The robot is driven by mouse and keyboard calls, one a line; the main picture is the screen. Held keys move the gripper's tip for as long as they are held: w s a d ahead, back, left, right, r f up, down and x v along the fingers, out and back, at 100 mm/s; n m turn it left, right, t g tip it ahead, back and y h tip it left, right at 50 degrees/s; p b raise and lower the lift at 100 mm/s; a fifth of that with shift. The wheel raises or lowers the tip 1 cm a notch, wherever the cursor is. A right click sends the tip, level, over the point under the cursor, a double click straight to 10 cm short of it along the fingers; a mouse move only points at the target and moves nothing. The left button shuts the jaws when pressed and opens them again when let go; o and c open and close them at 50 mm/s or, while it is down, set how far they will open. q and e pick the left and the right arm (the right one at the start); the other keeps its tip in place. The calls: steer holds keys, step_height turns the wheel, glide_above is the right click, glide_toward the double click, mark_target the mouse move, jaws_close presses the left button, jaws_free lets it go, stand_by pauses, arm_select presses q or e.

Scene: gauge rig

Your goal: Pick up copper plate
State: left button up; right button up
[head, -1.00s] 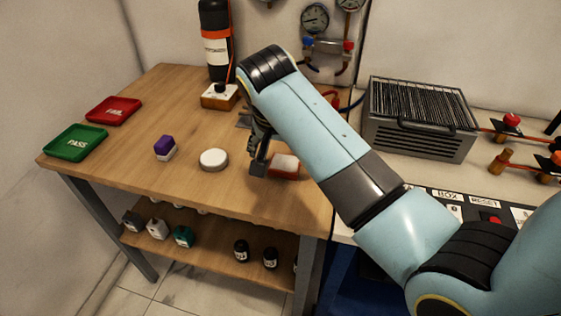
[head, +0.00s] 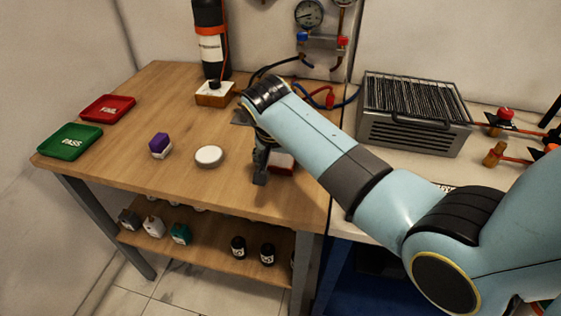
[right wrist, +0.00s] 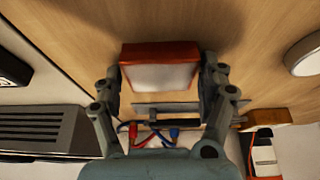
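The copper plate (head: 284,161) is a reddish-orange block with a pale top, on the wooden table near its right edge. My arm and gripper partly hide it in the head view. In the right wrist view the plate (right wrist: 160,50) lies between the two fingers of my right gripper (right wrist: 161,80). One finger is on each side, close to the plate's edges; I cannot tell whether they touch it. In the head view my right gripper (head: 261,168) points down at the plate's left side, and its fingers look spread. My left gripper is not in view.
A white round disc (head: 209,156) and a purple-and-white block (head: 160,145) stand to the left. Green (head: 70,142) and red (head: 108,108) trays lie farther left. A wooden-based device (head: 215,95) is behind. A grey finned heater (head: 413,115) stands on the right bench.

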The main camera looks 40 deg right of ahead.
steer(key=c, duration=1.3)
